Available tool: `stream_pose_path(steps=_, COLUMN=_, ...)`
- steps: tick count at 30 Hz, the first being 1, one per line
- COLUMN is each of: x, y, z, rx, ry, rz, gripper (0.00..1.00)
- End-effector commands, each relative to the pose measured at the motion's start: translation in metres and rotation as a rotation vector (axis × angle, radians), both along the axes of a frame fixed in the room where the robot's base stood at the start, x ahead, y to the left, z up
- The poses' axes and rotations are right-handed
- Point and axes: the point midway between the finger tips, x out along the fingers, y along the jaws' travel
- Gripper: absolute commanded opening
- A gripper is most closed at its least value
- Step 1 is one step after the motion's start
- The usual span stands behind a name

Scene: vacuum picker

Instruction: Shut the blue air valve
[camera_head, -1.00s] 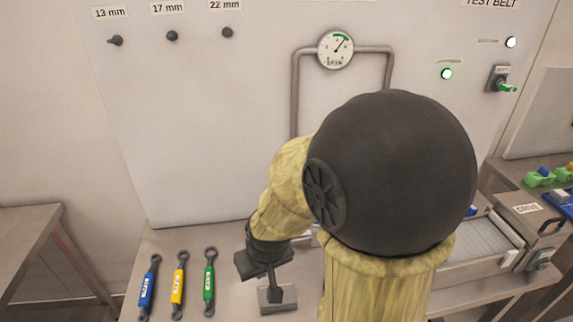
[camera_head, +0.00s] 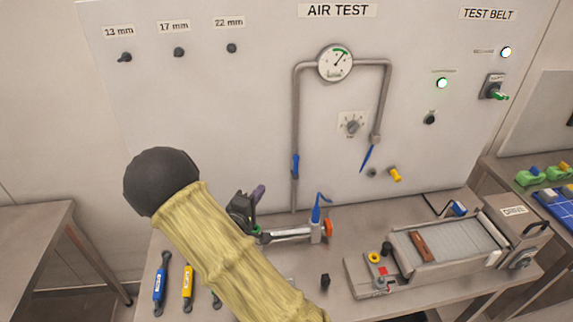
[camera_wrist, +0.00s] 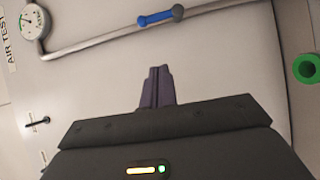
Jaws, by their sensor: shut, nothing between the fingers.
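The blue valve handle (camera_head: 295,166) sits on the left vertical pipe below the gauge and lies along the pipe. In the wrist view the blue handle (camera_wrist: 160,17) shows at the top, in line with the pipe. My gripper (camera_head: 261,189) is to the left of the handle, a little lower, with its purple fingers apart from it. In the wrist view the fingers (camera_wrist: 157,72) are shut together and empty, pointing toward the handle. The gauge (camera_head: 335,63) needle points up and right, near its green arc.
A silver cylinder (camera_head: 286,235) with a green ring and a blue lever on top lies on the bench below. A yellow-handled fitting (camera_head: 395,174) and a dial (camera_head: 352,125) are on the panel.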

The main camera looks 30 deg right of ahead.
Motion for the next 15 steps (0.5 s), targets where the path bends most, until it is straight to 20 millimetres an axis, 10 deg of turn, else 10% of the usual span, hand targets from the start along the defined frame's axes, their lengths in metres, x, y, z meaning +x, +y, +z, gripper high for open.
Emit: stream_pose_path(steps=15, x=0.0052, y=-0.0075, z=0.0031, rx=-0.023, ry=0.001, rz=-0.008, gripper=0.0)
